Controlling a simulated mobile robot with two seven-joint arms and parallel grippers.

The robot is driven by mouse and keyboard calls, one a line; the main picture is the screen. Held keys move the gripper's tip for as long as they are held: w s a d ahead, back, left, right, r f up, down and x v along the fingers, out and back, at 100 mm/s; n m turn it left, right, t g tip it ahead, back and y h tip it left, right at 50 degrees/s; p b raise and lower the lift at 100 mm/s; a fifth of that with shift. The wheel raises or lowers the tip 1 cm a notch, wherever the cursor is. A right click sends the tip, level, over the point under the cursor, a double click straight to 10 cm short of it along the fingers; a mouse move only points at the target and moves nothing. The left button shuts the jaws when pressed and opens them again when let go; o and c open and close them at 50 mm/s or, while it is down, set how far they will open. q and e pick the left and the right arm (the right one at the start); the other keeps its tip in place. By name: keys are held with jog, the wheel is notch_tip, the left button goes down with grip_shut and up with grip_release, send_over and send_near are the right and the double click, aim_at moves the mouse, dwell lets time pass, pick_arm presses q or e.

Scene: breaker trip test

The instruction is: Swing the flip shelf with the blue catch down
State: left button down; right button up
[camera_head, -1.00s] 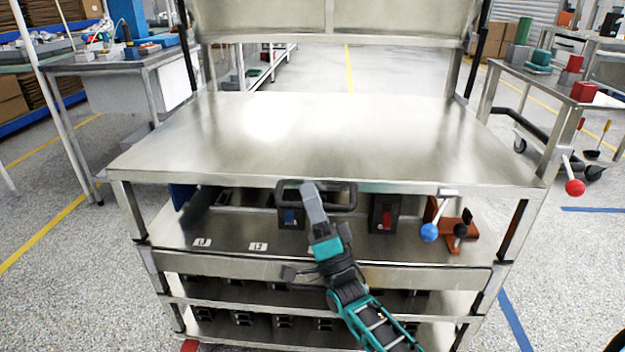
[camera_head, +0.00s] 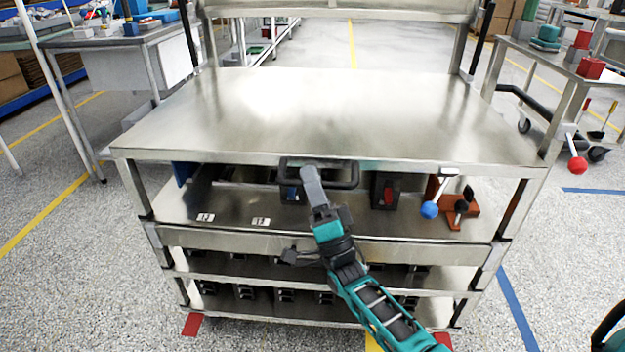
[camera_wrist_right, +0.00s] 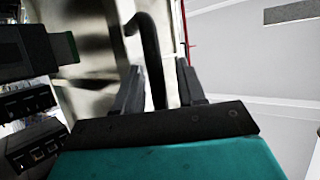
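The flip shelf (camera_head: 320,115) is a wide steel panel lying about level on a steel cart. A black loop handle (camera_head: 345,184) sits at its front edge. The blue catch (camera_head: 429,210), a ball on a short lever, hangs under the front edge to the right of the handle. Contact cannot be told. My left gripper is out of view.
Below the shelf are a black box with a red switch (camera_head: 387,192), a brown stand with a black knob (camera_head: 462,206) and numbered labels (camera_head: 261,222). A red-ball lever (camera_head: 577,165) is on the right cart. The shelf top is clear.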

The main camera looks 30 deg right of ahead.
jog(key=shift+d+r, duration=0.1)
jog(key=v, duration=1.3)
jog(key=shift+w, duration=0.1)
dwell(0.5)
